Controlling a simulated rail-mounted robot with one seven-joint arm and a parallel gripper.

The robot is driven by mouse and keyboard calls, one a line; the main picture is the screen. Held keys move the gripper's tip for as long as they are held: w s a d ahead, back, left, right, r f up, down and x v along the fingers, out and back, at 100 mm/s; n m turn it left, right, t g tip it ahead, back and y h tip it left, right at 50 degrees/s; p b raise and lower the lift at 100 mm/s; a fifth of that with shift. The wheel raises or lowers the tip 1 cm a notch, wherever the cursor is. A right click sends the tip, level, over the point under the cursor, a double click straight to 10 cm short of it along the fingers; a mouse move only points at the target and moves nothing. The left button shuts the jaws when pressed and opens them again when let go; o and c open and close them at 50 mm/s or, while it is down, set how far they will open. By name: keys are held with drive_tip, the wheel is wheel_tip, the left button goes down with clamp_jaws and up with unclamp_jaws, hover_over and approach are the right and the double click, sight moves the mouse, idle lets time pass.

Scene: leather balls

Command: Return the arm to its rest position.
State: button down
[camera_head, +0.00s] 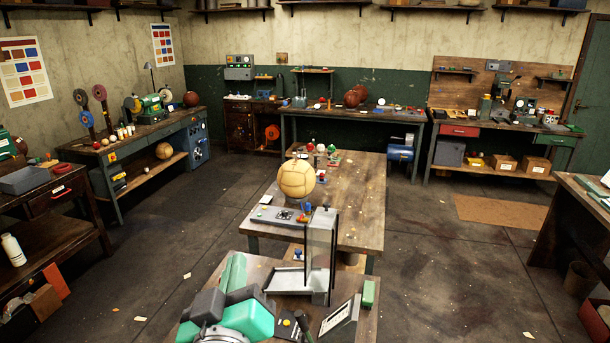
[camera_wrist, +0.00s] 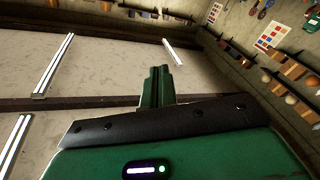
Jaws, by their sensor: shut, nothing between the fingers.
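My gripper (camera_wrist: 160,72) shows in the wrist view, its two green fingers together with nothing between them. It is raised clear of every surface, and the wrist camera looks up at the ceiling and its light strips. In the head view, teal and grey parts of my arm fill the bottom, in front of the near bench (camera_head: 365,325). I cannot clearly make out the fingertips there. A tan leather ball (camera_head: 296,179) stands on a grey fixture on the central table (camera_head: 362,195), beyond my arm.
A grey stand with a tall clear panel (camera_head: 320,250) rises from the near bench, right of my arm. A tablet-like device (camera_head: 340,316) and a green block (camera_head: 369,293) lie nearby. Workbenches line the walls. Open floor (camera_head: 450,265) lies to the right.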

drive_tip(key=s+d+r+m+t+p, duration=0.1)
drive_tip(key=s+d+r+m+t, duration=0.1)
drive_tip(key=s+d+r, duration=0.35)
drive_tip(key=s+d+r+m+t+h+p, duration=0.1)
drive_tip(key=s+d+r+m+t, duration=0.1)
drive_tip(key=s+r, duration=0.5)
drive_tip(key=s+d+r+m+t+p, duration=0.1)
drive_tip(key=s+d+r+m+t, duration=0.15)
drive_tip(key=s+r, duration=0.4)
wheel_tip(320, 180, up, 15)
drive_tip(key=w+p, duration=0.2)
drive_tip(key=p, duration=1.1)
drive_tip(key=shift+w+p, duration=0.25)
drive_tip(key=shift+p, duration=0.05)
drive_tip(key=shift+g, duration=0.25)
